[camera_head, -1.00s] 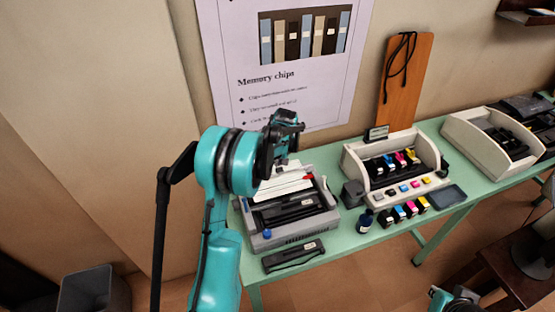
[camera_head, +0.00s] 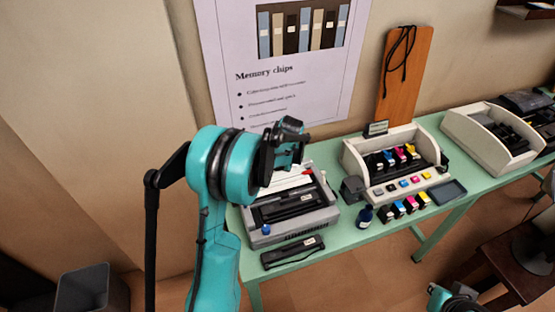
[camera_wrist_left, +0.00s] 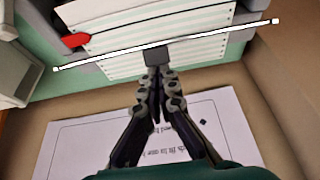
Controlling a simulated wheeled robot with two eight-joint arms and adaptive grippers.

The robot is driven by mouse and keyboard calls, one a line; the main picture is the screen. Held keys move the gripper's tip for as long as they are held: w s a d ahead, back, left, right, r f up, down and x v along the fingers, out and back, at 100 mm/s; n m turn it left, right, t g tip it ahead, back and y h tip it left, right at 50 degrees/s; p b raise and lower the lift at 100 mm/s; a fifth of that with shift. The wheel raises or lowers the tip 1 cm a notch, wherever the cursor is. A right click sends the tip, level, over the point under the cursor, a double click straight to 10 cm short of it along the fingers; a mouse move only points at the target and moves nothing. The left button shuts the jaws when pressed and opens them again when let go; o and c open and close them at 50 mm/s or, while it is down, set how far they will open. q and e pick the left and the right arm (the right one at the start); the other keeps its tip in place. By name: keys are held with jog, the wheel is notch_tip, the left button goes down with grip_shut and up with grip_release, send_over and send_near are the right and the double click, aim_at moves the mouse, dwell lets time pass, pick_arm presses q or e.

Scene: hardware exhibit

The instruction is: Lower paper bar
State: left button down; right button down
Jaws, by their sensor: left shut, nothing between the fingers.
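The paper bar (camera_wrist_left: 100,59) is a thin white rod with small end knobs. In the left wrist view it runs across the striped paper (camera_wrist_left: 200,50) of the printer, with a dark grey tab (camera_wrist_left: 157,54) near its middle. My left gripper (camera_wrist_left: 158,72) is shut and empty, its fingertips close to that tab; I cannot tell whether they touch. In the head view my left gripper (camera_head: 290,150) is over the back of the grey printer (camera_head: 300,228) and hides part of the paper. Part of my right arm shows at the bottom right, its fingers unclear.
The printer stands on a green table (camera_head: 340,240) against a wall with a poster (camera_head: 285,85). A black cartridge (camera_head: 292,251) lies in front of it. A beige ink-cartridge printer (camera_head: 355,158) and a blue bottle (camera_head: 365,216) stand to the right.

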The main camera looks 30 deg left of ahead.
pick_arm(q)
jog(key=s+d+f+t+y+b, duration=0.1)
jog(key=d+t+y+b, duration=0.1)
jog(key=b, duration=0.1)
jog(key=s+d+f+t+y+b, duration=0.1)
jog(key=s+f+y+b, duration=0.1)
jog(key=b, duration=0.2)
jog(key=shift+d+t+b, duration=0.3)
jog(key=shift+d+t, duration=0.05)
jog(key=shift+t, duration=0.05)
jog(key=shift+s+d+f+y+b, duration=0.15)
jog(key=shift+y+b, duration=0.15)
jog(key=shift+b, duration=0.1)
jog(key=shift+r, duration=0.2)
jog(key=shift+w+a, duration=0.5)
jog(key=shift+a, duration=0.15)
